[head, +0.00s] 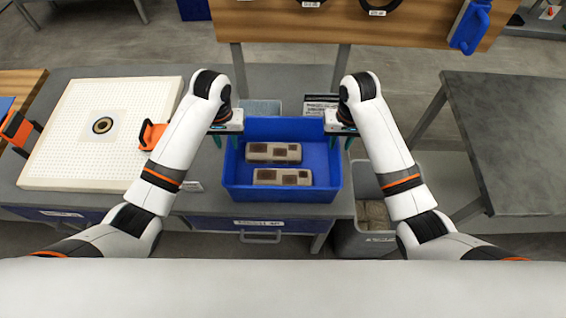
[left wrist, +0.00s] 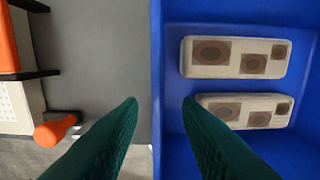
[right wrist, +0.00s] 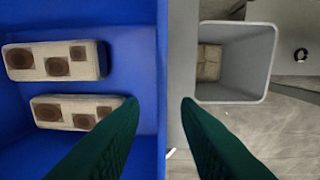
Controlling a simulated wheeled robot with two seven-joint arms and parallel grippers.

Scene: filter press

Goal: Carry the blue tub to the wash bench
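The blue tub (head: 282,130) stands on the grey bench with two pale blocks with brown square patches, one block (head: 273,153) behind the other (head: 282,177). My left gripper (head: 226,141) is at the tub's left wall, also seen in the left wrist view (left wrist: 160,100). Its fingers are apart, one on each side of the wall, with gaps. My right gripper (head: 341,143) is at the right wall, which also shows in the right wrist view (right wrist: 161,100). Its fingers are apart on either side of that wall too. I cannot tell how low the fingertips reach.
A white perforated plate (head: 75,165) with orange handles lies on the bench at left. A grey bin (head: 365,240) stands at the bench's right end. A bare dark table (head: 520,130) is at right. A wooden board (head: 340,25) stands behind.

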